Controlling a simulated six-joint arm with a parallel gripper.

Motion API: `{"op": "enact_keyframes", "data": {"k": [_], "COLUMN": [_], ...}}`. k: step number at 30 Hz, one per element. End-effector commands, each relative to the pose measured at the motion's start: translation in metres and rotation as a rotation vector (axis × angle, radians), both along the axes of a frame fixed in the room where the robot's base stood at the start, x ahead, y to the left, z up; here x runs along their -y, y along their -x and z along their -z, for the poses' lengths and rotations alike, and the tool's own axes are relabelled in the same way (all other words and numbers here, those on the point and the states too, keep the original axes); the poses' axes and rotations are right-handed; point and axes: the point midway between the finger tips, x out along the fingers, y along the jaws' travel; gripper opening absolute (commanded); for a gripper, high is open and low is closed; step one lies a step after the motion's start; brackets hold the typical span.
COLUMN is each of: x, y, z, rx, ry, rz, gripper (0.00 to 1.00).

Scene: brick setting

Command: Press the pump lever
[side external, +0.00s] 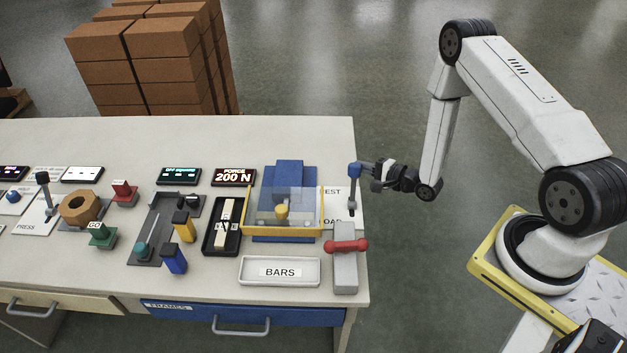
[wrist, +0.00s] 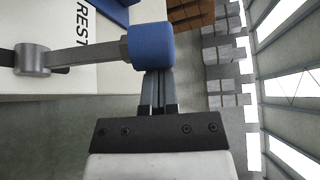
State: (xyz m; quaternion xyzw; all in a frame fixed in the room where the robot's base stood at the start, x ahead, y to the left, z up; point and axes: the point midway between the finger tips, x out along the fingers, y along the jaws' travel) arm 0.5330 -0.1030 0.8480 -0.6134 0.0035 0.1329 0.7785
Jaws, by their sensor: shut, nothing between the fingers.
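A lever with a blue knob (side external: 354,171) stands upright on a white plate (side external: 336,213) at the right end of the bench; the partly hidden lettering seems to read REST and LOAD. The knob shows large in the wrist view (wrist: 152,45), with its grey rod (wrist: 85,54) running left to a round metal pivot (wrist: 32,60). My gripper (side external: 366,169) is shut and empty, its fingertips right at the knob's right side. In the wrist view the closed fingers (wrist: 158,85) end against or just behind the knob; contact cannot be told for certain.
A yellow-framed clear guard box (side external: 284,230) with a blue block stands left of the lever. A grey block with a red handle (side external: 346,246) and a BARS tray (side external: 279,271) are in front. Another lever (side external: 43,178) stands far left.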

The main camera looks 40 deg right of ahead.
Motion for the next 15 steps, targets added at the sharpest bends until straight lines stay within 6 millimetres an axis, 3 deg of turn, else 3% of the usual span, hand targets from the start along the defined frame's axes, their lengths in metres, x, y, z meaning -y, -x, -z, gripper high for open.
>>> {"op": "enact_keyframes", "data": {"k": [15], "x": [-0.034], "y": [0.033], "z": [-0.012], "rx": [-0.003], "ry": [-0.002], "rz": [-0.005], "gripper": [0.0]}}
